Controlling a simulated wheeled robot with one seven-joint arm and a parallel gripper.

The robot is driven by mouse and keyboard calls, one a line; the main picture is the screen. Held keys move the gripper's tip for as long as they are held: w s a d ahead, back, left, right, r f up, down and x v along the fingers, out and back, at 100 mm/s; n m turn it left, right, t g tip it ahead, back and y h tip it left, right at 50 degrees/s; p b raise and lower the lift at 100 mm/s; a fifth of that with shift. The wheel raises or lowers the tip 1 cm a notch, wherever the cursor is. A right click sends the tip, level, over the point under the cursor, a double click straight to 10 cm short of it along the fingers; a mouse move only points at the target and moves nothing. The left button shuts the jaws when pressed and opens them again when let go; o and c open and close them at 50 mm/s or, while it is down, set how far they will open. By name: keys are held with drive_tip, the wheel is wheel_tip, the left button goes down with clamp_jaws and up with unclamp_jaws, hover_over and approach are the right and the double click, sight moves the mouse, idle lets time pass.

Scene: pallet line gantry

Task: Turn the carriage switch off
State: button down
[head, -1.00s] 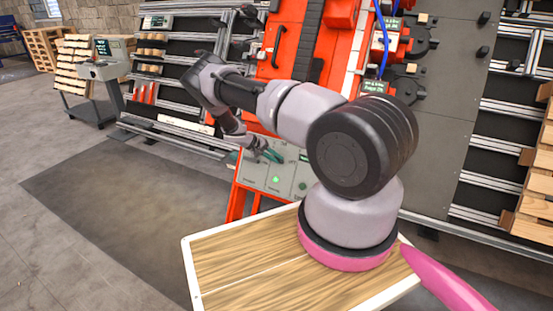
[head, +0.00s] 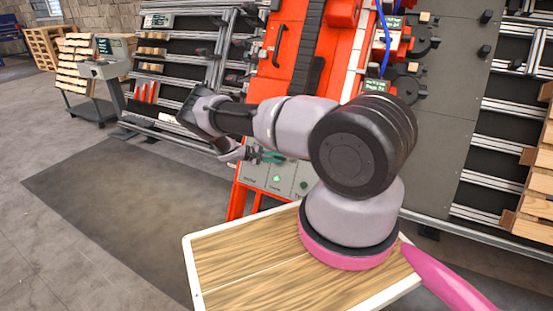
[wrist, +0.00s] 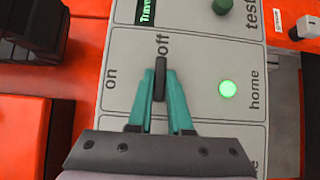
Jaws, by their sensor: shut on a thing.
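The carriage switch (wrist: 160,70) is a black lever on a grey control panel (wrist: 120,40). It lies between the teal fingers of my gripper (wrist: 160,90) in the wrist view. The fingers are shut on it, one on each side. The lever's upper end in the picture points at the word "off"; "on" is printed to its left. In the head view my gripper (head: 271,157) is small at the panel (head: 255,174), and the lever cannot be made out there.
A lit green button (wrist: 227,88) marked "home" is right of the switch, with a dark green knob (wrist: 222,5) marked "test" above it. A small display (wrist: 147,11) is above. Red machine frame (head: 285,50) surrounds the panel. Open floor (head: 120,190) is on the left.

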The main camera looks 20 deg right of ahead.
idle(0.3)
drive_tip(key=c, duration=0.8)
unclamp_jaws()
drive_tip(key=shift+c, duration=0.2)
drive_tip(key=s+v, duration=0.1)
drive_tip(key=v, duration=0.9)
drive_tip(key=shift+w+a, duration=0.4)
drive_tip(key=shift+w, duration=0.15)
drive_tip(key=shift+r, duration=0.15)
